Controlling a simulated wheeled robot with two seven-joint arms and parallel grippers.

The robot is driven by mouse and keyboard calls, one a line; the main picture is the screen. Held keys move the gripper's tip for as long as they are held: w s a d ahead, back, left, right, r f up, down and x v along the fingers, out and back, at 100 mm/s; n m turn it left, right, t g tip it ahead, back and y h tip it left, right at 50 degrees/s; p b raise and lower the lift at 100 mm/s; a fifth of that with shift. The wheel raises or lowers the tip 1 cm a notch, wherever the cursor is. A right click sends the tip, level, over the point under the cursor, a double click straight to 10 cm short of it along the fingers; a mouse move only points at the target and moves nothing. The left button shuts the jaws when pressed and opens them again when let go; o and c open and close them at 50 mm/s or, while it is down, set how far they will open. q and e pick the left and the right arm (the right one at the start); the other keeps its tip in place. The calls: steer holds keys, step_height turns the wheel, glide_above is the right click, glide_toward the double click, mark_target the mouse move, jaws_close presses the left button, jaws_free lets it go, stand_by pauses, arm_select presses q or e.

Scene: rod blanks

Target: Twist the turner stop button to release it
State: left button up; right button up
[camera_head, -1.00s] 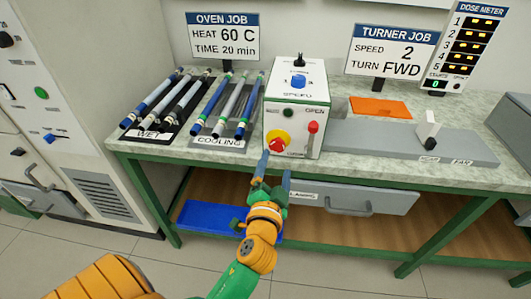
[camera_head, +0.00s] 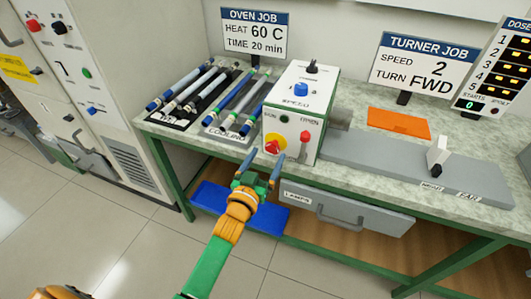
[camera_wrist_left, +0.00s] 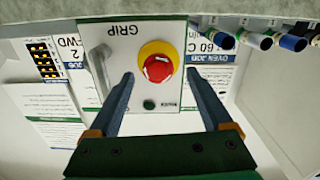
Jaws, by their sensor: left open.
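The turner stop button (camera_head: 273,148) is a red knob on a yellow collar, low on the front of the white turner box (camera_head: 292,110). In the left wrist view, which is upside down, the red button (camera_wrist_left: 158,68) shows unobstructed between and beyond my fingers. My left gripper (camera_head: 263,162) is open and empty, just in front of and slightly below the button in the head view. Its two blue fingers (camera_wrist_left: 161,78) point at the box front, one on each side of the button. I cannot tell their exact distance from it. My right gripper is not in view.
A red-tipped lever (camera_head: 305,138) stands right of the button on the box front. Racks of rods, including the cooling rack (camera_head: 222,136), lie left of the box. A grey bed with a white upright (camera_head: 438,153) extends right. A drawer (camera_head: 345,212) is below the table edge.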

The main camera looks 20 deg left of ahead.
arm_select(q)
steer(key=shift+w, duration=0.7)
steer(key=shift+w+d, duration=0.2)
steer(key=shift+w, duration=0.15)
jaws_close()
steer(key=shift+m, duration=0.7)
jaws_free()
